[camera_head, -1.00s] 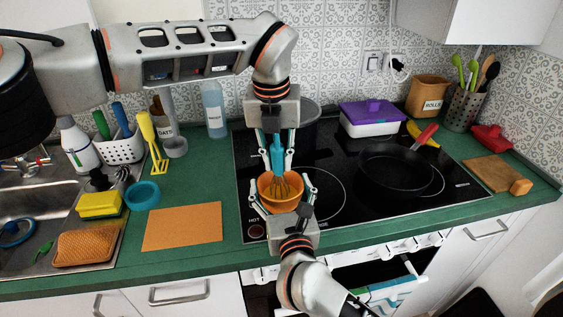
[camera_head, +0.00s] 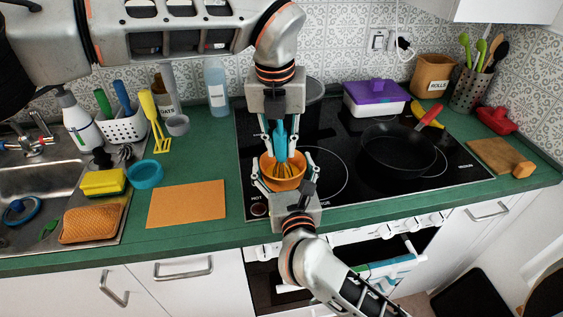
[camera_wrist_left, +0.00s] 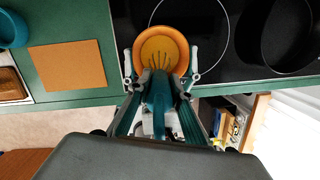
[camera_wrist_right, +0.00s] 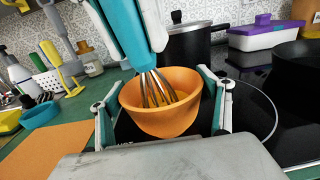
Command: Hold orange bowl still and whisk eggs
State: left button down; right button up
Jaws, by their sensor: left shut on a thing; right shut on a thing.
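The orange bowl (camera_head: 283,180) stands upright at the front left of the black hob. My right gripper (camera_head: 284,184) comes from the front and is shut on the bowl, one finger on each side, as the right wrist view (camera_wrist_right: 165,125) shows. My left gripper (camera_head: 281,145) is above the bowl, shut on the teal handle of the whisk (camera_head: 281,142). The whisk's wires reach down inside the bowl in the right wrist view (camera_wrist_right: 156,88). The left wrist view also shows the bowl (camera_wrist_left: 161,45).
A black pan (camera_head: 400,150) sits on the hob to the right, and a dark pot (camera_head: 313,105) behind the bowl. A purple-lidded box (camera_head: 376,100) stands at the back. An orange mat (camera_head: 186,204) and teal bowl (camera_head: 145,174) lie left on the green counter.

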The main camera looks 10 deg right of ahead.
pick_arm(q)
jog(key=shift+s+f, duration=0.15)
jog(key=shift+s, duration=0.15)
dwell(0.4)
